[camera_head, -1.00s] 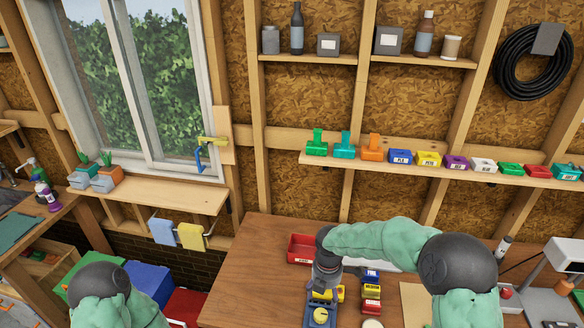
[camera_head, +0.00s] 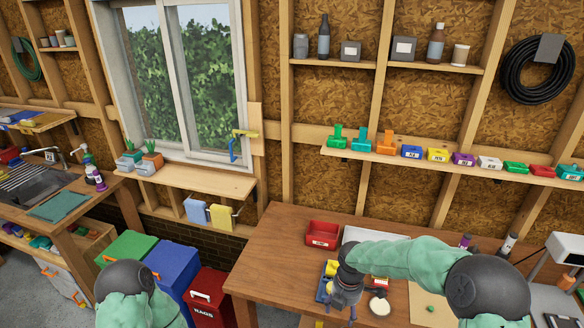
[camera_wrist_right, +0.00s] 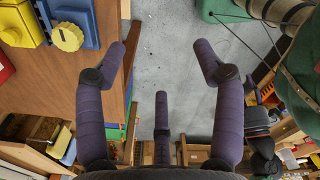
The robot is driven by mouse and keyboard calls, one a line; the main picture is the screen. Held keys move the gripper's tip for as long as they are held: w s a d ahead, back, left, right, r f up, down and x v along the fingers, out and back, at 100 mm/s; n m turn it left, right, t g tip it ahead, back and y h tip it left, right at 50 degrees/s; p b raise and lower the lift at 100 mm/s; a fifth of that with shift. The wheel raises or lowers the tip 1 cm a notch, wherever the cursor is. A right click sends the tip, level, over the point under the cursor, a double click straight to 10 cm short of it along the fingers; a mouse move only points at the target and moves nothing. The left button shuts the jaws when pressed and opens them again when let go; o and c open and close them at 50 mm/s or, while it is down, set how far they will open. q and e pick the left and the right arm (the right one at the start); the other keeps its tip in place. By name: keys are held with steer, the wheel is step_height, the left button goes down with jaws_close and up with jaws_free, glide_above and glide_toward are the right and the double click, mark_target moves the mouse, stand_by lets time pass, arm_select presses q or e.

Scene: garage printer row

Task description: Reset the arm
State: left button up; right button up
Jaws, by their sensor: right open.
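My right arm, in a green sleeve, reaches in from the lower right of the head view. Its gripper (camera_head: 343,290) hangs over the front part of the wooden bench (camera_head: 270,250), pointing down. In the right wrist view the purple fingers (camera_wrist_right: 165,70) are spread, with nothing between them. Grey floor and the bench edge show beyond them. My left arm shows at the lower left of the head view as a green sleeve with a dark joint. Its gripper is out of view.
A red bin (camera_head: 322,234) stands at the back of the bench. A blue piece with a yellow knob (camera_wrist_right: 67,37) lies near the gripper. Green, blue (camera_head: 172,265) and red (camera_head: 208,295) bins stand on the floor left of the bench. A shelf of coloured blocks runs along the wall.

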steer(key=s+a+f+m+y+b, duration=0.1)
steer(key=s+a+f+m+b, duration=0.2)
steer(key=f, duration=0.5)
steer(key=s+f+m+y+b, duration=0.1)
steer(key=s+f+m+b, duration=0.2)
steer(key=f+m, duration=0.35)
steer(key=s+a+f+m+y+b, duration=0.1)
steer(key=s+a+f+m+b, duration=0.2)
steer(key=f, duration=0.6)
arm_select(q)
step_height(320, 180, down, 16)
steer(key=b, duration=0.6)
steer(key=shift+w+f+b, duration=0.2)
steer(key=shift+w+b, duration=0.2)
arm_select(e)
steer(key=s+d+f+m, duration=0.1)
steer(key=s+f+m, duration=1.1)
steer(key=f, duration=0.1)
steer(key=shift+s+f+m+y, duration=0.15)
steer(key=shift+s+m+y, duration=0.2)
steer(key=shift+y, duration=0.05)
